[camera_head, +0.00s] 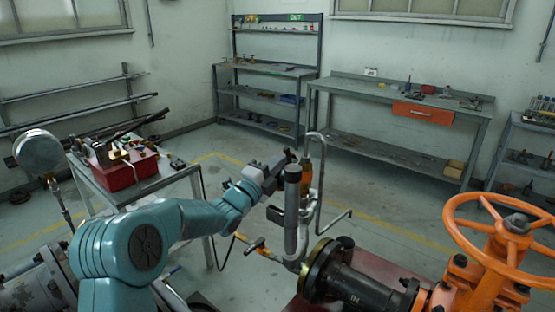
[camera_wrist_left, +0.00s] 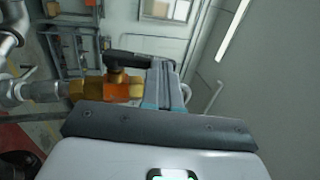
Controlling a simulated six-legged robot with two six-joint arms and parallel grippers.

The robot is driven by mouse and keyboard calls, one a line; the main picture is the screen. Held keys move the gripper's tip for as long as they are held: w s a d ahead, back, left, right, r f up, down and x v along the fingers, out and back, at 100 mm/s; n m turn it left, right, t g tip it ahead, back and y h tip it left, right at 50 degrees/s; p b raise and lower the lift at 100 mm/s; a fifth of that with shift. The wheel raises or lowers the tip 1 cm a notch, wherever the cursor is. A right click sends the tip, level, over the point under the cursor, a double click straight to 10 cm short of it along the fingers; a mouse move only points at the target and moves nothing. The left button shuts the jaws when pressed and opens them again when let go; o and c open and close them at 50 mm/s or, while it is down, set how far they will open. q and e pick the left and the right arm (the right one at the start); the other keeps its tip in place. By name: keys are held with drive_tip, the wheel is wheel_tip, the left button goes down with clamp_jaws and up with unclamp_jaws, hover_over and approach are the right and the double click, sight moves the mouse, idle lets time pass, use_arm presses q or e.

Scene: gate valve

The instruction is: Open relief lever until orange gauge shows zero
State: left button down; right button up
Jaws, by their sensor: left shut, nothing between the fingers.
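My left gripper (camera_head: 284,160) is shut and empty, at the end of the teal arm, beside the upper end of an upright grey pipe. In the left wrist view its fingers (camera_wrist_left: 166,82) stand close to a black lever handle (camera_wrist_left: 126,58). The lever lies across the top of a brass and orange valve body (camera_wrist_left: 118,88). Lever and fingers overlap in that view; I cannot tell if they touch. In the head view the amber-brown fitting (camera_head: 305,178) shows just behind the pipe. A round gauge-like disc (camera_head: 38,152) stands at far left; no reading is legible. My right gripper is not in view.
An orange handwheel (camera_head: 510,235) on a large valve fills the lower right. A thin bent pipe (camera_head: 322,180) rises beside the fitting. A small yellow-handled lever (camera_head: 255,245) sits low. A table with a red toolbox (camera_head: 125,170) is at left. Benches line the back wall.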

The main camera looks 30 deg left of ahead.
use_arm(q)
drive_tip(key=b, duration=0.1)
drive_tip(key=w+r+g+b, duration=0.1)
drive_tip(key=b, duration=0.1)
drive_tip(key=shift+w+d+r+b, duration=0.1)
drive_tip(key=shift+w+r+b, duration=0.1)
drive_tip(key=shift+w+b, duration=0.1)
idle(0.3)
drive_tip(key=shift+s, duration=0.1)
